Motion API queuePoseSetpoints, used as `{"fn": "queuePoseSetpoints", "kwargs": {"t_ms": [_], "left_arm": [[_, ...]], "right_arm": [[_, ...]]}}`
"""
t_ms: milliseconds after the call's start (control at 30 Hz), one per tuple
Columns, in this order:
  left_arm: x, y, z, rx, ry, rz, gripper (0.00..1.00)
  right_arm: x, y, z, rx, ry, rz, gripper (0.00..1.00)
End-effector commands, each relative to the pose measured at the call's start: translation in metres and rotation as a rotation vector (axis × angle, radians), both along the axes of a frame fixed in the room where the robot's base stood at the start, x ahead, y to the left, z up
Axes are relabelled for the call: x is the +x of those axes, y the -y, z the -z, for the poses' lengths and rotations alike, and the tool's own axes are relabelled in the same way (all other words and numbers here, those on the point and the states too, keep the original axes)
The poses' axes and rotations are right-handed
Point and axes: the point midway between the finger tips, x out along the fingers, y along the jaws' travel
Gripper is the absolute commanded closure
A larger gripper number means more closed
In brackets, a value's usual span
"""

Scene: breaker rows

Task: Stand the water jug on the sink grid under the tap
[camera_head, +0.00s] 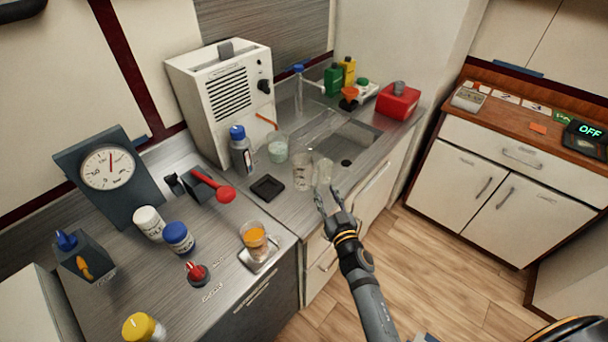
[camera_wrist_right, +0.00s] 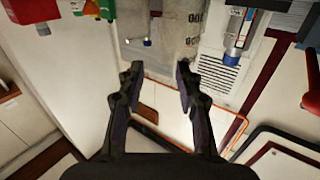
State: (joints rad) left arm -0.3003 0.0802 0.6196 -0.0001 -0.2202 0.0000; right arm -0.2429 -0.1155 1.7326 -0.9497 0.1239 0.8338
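A clear water jug (camera_head: 303,172) with dark measuring marks stands at the counter's front edge, left of the sink (camera_head: 357,133). A second clear shape beside it, just above my fingertips, may be its handle; I cannot tell. My right gripper (camera_head: 328,190) is close in front of the jug, with its fingers (camera_wrist_right: 157,75) apart in the right wrist view. The jug's marks also show there, beyond the fingers. I see no clear grip on it. The tap (camera_head: 298,88) with a blue top stands at the back of the sink. A separate grid is hard to make out. My left gripper is out of view.
A blue-capped bottle (camera_head: 241,152), a glass of pale liquid (camera_head: 277,148) and a black square mat (camera_head: 267,187) lie left of the jug. Green and yellow bottles (camera_head: 334,78) and a red box (camera_head: 398,101) stand behind and right of the sink.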

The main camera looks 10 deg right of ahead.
Motion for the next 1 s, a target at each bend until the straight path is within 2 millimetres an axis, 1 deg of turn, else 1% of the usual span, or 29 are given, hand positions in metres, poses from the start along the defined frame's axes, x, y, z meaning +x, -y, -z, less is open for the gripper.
{"fn": "queuePoseSetpoints", "kwargs": {"t_ms": [67, 200, 267, 400, 533, 633, 800, 1000], "left_arm": [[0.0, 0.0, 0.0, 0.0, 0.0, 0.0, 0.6], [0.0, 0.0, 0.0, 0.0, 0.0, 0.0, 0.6], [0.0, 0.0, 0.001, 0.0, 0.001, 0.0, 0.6], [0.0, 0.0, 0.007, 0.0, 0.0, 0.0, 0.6], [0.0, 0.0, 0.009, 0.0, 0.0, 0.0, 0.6], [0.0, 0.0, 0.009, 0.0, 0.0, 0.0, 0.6], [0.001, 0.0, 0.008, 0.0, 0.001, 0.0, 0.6], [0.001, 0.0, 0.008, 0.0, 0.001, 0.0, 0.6]], "right_arm": [[0.008, 0.0, 0.0, 0.0, 0.0, 0.0, 0.65], [0.011, -0.001, 0.001, 0.0, -0.001, 0.001, 0.65], [0.016, -0.001, 0.001, 0.0, 0.0, 0.001, 0.65], [0.041, -0.004, 0.002, -0.001, 0.002, 0.0, 0.65], [0.058, -0.005, 0.002, 0.0, 0.0, 0.001, 0.65], [0.062, -0.006, 0.002, 0.0, -0.001, 0.001, 0.65], [0.062, -0.006, 0.002, 0.0, -0.001, 0.001, 0.65], [0.062, -0.006, 0.002, 0.0, -0.001, 0.001, 0.92]]}}
